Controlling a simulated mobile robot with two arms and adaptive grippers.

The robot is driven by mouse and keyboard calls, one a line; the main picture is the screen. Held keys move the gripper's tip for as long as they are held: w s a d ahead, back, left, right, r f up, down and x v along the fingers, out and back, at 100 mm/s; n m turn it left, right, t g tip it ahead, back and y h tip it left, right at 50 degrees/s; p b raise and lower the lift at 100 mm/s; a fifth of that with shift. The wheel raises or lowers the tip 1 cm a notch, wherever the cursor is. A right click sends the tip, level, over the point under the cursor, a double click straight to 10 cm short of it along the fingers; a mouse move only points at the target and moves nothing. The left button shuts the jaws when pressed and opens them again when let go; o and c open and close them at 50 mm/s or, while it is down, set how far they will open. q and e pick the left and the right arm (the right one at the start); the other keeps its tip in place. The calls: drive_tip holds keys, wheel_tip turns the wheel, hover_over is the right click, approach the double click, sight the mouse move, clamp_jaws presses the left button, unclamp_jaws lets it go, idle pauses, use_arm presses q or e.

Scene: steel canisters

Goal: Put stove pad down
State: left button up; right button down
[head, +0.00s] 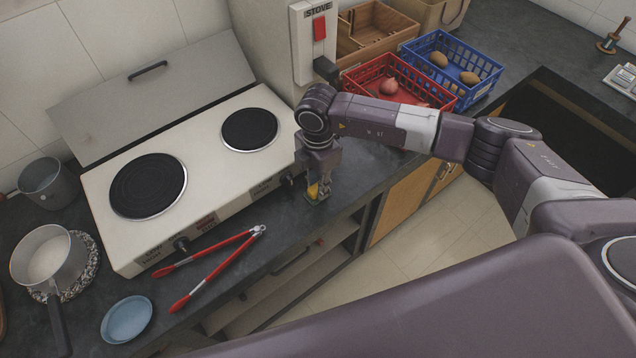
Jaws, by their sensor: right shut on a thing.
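My right gripper (320,189) points down at the dark countertop (355,180), just right of the stove's front corner. It is shut on a small yellow and greenish piece (312,191), which looks like the stove pad. The piece is mostly hidden by the fingers. It is at or very near the counter surface; I cannot tell whether it touches. The white stove (220,165) has two black hotplates, and its steel lid (150,95) is raised. My left gripper is not in view.
Red-handled tongs (215,265) and a blue dish (127,319) lie in front of the stove. A pot (45,255) sits on a speckled round mat (88,265) at left. A red basket (405,80) and a blue basket (455,60) stand behind my right arm.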

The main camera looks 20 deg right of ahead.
drive_tip(key=c, duration=2.1)
unclamp_jaws()
drive_tip(key=shift+s+f, duration=0.1)
drive_tip(key=shift+f, duration=0.05)
drive_tip(key=o, duration=0.4)
drive_tip(key=shift+f+b, duration=0.3)
drive_tip(key=r, duration=0.2)
drive_tip(key=r+b, duration=0.1)
drive_tip(key=r, duration=0.1)
drive_tip(key=r+b, duration=0.1)
drive_tip(key=r, duration=0.2)
drive_tip(key=shift+w+d, duration=0.2)
drive_tip(key=shift+d, duration=0.1)
drive_tip(key=shift+r, duration=0.55)
